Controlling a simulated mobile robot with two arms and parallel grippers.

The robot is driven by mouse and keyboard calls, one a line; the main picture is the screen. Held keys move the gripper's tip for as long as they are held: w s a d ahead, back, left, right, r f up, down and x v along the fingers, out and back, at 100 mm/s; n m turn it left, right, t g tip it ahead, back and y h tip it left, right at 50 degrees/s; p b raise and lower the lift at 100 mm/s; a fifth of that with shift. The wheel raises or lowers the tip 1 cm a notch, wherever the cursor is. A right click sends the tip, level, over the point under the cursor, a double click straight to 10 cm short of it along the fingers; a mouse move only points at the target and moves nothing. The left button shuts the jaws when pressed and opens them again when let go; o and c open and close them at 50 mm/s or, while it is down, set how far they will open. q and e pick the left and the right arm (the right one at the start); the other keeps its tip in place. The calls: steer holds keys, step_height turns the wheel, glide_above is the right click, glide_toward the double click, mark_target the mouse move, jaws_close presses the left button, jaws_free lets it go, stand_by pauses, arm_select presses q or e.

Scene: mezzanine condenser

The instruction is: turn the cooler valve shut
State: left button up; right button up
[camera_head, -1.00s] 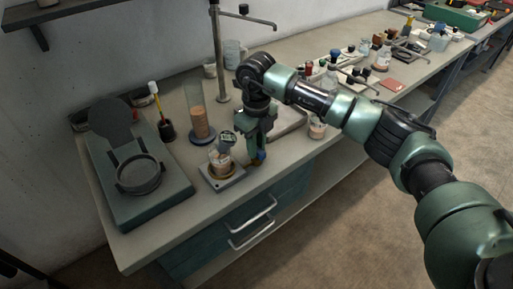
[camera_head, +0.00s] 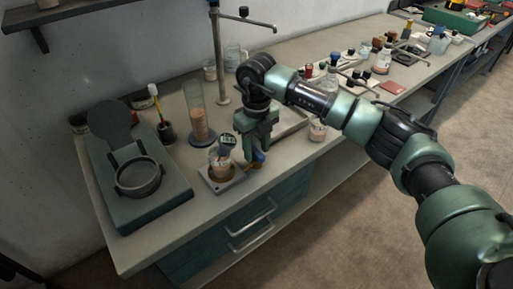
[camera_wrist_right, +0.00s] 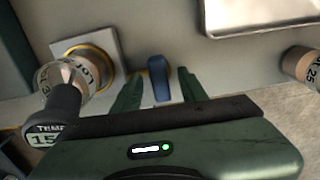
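A blue lever handle (camera_wrist_right: 159,78), which looks like the cooler valve, stands between the two fingers of my right gripper (camera_wrist_right: 160,82). Gaps show on both sides of it in the right wrist view, so the gripper is open around it. In the head view my right gripper (camera_head: 257,152) points down at the bench's front edge, and a bit of blue (camera_head: 259,157) shows by its fingers. Beside it a beaker (camera_head: 220,168) stands on a square plate (camera_head: 238,180) with a brass ring. My left gripper is out of view.
A thermometer (camera_wrist_right: 48,128) with a round display leans in the beaker. A glass cylinder (camera_head: 197,112) and a tall stand (camera_head: 220,60) are behind. A green device with a raised lid (camera_head: 165,198) is left. A tray (camera_head: 293,122) and a jar (camera_head: 317,130) are right.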

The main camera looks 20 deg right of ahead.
mark_target(257, 151)
step_height(257, 151, up, 8)
steer(key=shift+f+b, duration=0.1)
steer(key=shift+b, duration=0.7)
